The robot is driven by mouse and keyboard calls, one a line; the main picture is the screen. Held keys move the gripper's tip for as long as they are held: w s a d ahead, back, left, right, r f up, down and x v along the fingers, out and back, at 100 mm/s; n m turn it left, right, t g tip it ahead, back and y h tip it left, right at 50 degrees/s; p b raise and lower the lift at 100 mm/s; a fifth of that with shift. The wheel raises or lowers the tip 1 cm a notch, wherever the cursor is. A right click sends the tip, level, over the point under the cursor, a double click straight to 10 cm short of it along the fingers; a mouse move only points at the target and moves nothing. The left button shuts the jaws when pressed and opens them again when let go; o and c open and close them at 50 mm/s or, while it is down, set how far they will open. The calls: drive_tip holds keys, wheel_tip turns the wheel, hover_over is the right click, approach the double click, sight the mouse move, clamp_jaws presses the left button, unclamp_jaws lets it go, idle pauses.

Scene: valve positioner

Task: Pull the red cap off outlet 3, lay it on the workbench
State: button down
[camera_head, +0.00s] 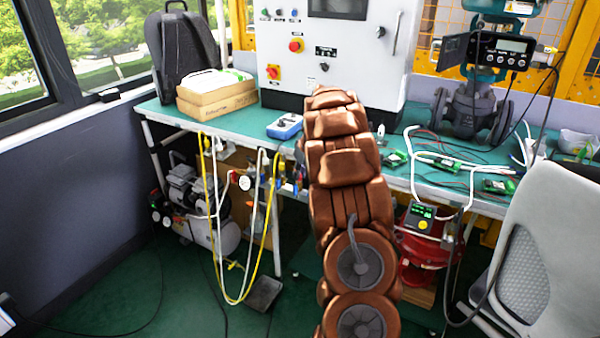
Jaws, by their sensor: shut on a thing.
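The workbench (235,124) has a green top and runs across the view behind my arm. My brown padded arm rises from the bottom middle and covers the centre of the bench's front edge. My gripper is not visible; the arm hides whatever lies behind it. I cannot make out the red cap or outlet 3. Small fittings and a white round gauge (245,183) hang below the bench's front edge, left of the arm, too small to tell apart.
Yellow and white hoses (222,270) loop below the bench. A blue-and-white meter (285,126), cardboard boxes (216,92), circuit boards (438,163) and a valve (474,108) stand on top. A grey chair (530,250) is at right. Some bench top is clear left of the meter.

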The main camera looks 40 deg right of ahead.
drive_tip(key=shift+r, duration=1.1)
idle(1.0)
drive_tip(key=shift+r+p, duration=0.75)
drive_tip(key=shift+r, duration=1.15)
